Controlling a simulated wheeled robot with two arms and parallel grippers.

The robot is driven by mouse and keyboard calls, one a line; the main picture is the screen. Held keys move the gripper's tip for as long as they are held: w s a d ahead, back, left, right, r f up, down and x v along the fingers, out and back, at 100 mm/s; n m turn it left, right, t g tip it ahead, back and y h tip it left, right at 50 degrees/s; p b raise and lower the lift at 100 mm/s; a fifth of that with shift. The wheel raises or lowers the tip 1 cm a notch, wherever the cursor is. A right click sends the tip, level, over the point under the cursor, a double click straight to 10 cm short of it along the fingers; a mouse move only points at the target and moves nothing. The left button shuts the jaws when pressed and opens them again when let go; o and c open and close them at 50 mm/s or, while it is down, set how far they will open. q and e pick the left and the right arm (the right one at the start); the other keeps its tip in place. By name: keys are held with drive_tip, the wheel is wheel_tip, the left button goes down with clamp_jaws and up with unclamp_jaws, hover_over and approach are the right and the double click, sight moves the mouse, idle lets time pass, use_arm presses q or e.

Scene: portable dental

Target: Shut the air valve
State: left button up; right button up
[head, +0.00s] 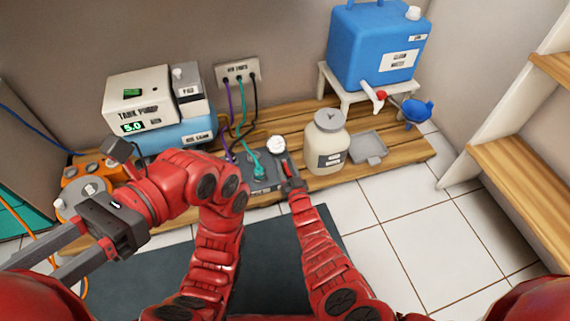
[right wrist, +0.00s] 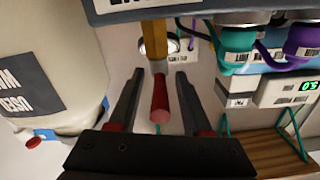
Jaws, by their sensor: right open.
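The air valve has a brass stem (right wrist: 158,40) and a red handle (right wrist: 160,100) in the right wrist view. In the head view the red handle (head: 285,168) shows small on the grey block (head: 262,180) on the wooden board. My right gripper (right wrist: 157,88) is open, its fingers on either side of the handle with gaps showing. It also shows in the head view (head: 291,179), reaching down at the block. My left gripper (head: 38,266) is open and empty at the far left, away from the valve.
A tank pump (head: 140,98) with a display reading 5.0 stands at the back left. A cream jar (head: 328,140) stands close right of the valve. Coloured hoses (head: 240,120) run from the wall outlet. A blue water tank (head: 375,45) stands at the back right.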

drive_tip(key=shift+c, duration=0.2)
drive_tip(key=c, duration=0.7)
clamp_jaws()
drive_tip(key=shift+s+a, duration=0.1)
drive_tip(key=shift+a, duration=0.05)
idle(0.3)
